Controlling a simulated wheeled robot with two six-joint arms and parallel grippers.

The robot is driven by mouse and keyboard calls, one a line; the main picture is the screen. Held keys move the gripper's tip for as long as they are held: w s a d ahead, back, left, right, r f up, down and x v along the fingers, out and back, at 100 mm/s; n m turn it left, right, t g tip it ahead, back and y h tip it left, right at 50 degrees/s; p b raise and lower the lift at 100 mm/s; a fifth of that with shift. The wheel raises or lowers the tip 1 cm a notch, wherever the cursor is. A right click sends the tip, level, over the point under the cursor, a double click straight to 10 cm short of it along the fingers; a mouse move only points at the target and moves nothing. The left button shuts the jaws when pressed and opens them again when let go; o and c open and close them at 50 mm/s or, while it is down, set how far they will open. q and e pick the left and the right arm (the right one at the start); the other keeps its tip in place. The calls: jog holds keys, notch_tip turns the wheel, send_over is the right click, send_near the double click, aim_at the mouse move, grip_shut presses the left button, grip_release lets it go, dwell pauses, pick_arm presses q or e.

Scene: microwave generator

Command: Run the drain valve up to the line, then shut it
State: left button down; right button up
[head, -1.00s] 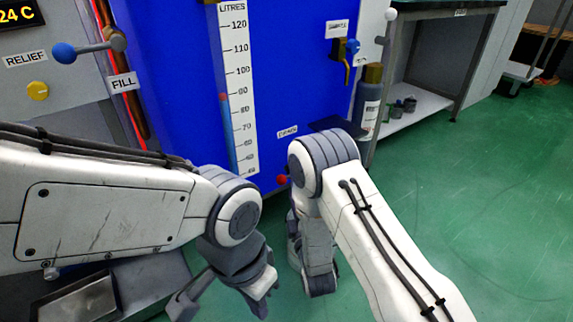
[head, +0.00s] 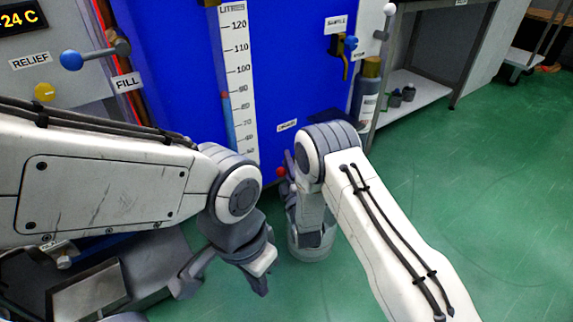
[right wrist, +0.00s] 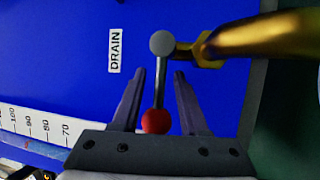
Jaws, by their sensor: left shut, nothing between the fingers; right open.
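The drain valve has a red ball handle (right wrist: 155,121) on a thin lever, with a grey hub and a brass pipe (right wrist: 265,40). The red ball (head: 281,171) also shows in the head view, low on the blue tank. My right gripper (right wrist: 160,74) is open, its fingers on either side of the lever and ball in the picture; contact is not clear. The litre scale (head: 237,75) has a red mark between 80 and 90; the liquid level is hard to read. My left gripper (head: 258,278) is shut and empty, low and away from the valve.
A grey bucket (head: 310,251) stands on the green floor below the drain, partly hidden by my right arm. The fill lever with a blue ball (head: 71,60) and the yellow relief knob (head: 45,92) are at left. The sample valve (head: 349,45) is at upper right.

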jog(key=shift+w+a+r, duration=0.15)
jog(key=shift+w, duration=0.4)
grip_shut()
dwell(1.1)
